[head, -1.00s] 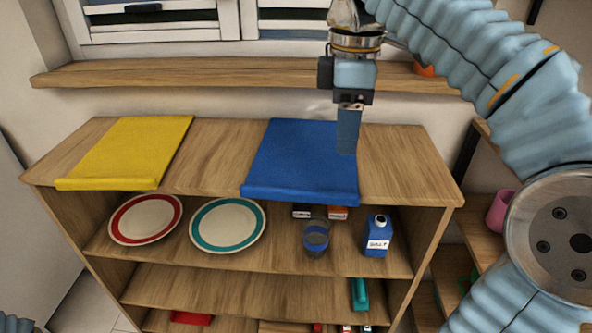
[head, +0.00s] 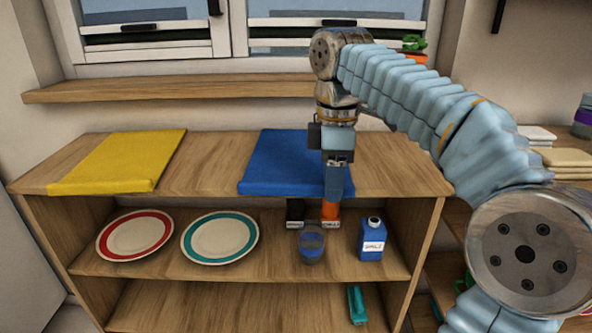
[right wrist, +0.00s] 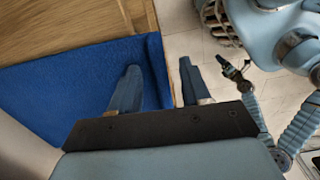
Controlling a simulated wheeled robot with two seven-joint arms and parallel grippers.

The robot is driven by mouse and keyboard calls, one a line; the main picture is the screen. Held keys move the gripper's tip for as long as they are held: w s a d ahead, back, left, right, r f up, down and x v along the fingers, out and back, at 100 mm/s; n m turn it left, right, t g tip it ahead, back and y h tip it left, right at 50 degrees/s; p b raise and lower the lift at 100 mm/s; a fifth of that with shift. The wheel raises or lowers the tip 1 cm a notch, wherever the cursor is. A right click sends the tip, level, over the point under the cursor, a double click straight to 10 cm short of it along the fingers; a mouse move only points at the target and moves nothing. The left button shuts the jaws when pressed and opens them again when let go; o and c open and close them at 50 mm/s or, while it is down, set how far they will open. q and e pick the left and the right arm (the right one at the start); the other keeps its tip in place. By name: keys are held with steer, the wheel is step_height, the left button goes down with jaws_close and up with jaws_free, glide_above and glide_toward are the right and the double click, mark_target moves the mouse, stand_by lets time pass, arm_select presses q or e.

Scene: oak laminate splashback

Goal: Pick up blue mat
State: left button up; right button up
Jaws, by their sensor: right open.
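The blue mat (head: 285,160) lies flat on top of the wooden shelf unit, its front edge folded slightly over the shelf's front edge. It also shows in the right wrist view (right wrist: 60,95). My right gripper (head: 336,196) points down at the mat's front right corner. In the right wrist view its fingers (right wrist: 158,82) are apart, one over the mat and one beyond its front edge, with the mat's edge between them. Whether they touch it is unclear. My left gripper (right wrist: 235,72) shows small in the right wrist view; its jaws are too small to read.
A yellow mat (head: 120,160) lies on the same top at left, with bare wood between. Below are a red-rimmed plate (head: 135,235), a teal-rimmed plate (head: 220,238), a glass (head: 311,244) and a blue salt box (head: 372,239). A window sill (head: 180,88) runs behind.

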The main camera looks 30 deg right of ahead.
jaws_close()
steer(key=shift+r, duration=0.2)
stand_by(0.3)
